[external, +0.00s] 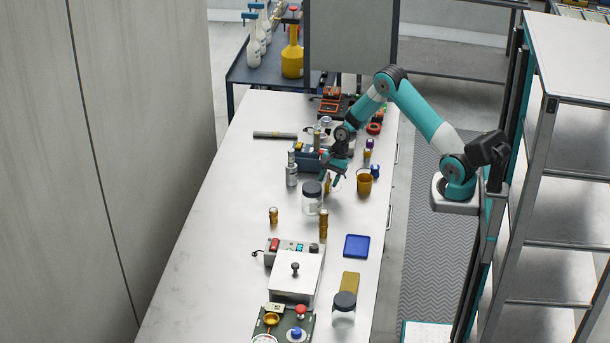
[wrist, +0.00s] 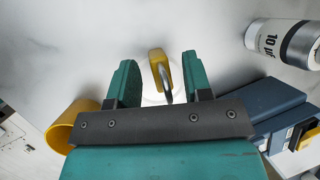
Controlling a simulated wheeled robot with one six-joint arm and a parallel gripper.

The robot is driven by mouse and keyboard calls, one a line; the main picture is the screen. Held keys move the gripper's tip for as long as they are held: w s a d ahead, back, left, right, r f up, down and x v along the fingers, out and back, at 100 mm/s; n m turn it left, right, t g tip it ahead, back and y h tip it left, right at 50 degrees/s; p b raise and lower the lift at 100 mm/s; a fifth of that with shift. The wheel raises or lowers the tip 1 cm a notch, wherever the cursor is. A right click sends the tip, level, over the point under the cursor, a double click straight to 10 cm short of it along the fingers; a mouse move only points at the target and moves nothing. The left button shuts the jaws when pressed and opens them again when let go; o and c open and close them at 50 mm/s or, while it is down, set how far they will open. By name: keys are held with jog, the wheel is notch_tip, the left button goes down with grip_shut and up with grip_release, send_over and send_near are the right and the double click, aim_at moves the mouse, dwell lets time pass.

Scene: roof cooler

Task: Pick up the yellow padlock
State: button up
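The yellow padlock (wrist: 156,57) has a grey metal shackle (wrist: 168,88). In the wrist view it is between the two green fingers of my gripper (wrist: 159,62), with a visible gap on each side. My gripper is open and not touching it. In the external view my gripper (external: 334,170) is low over the long table, and a small yellow bit just below it (external: 327,185) looks like the padlock, mostly hidden by the fingers.
A yellow cup (external: 364,184) stands to the right of my gripper. A dark-lidded clear jar (external: 312,203) is close in front, a silver-and-white cylinder (external: 291,172) to the left, and a blue box (external: 306,160) behind. Bare table lies along the left side.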

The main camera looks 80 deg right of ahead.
grip_shut()
jog(key=shift+r, duration=0.15)
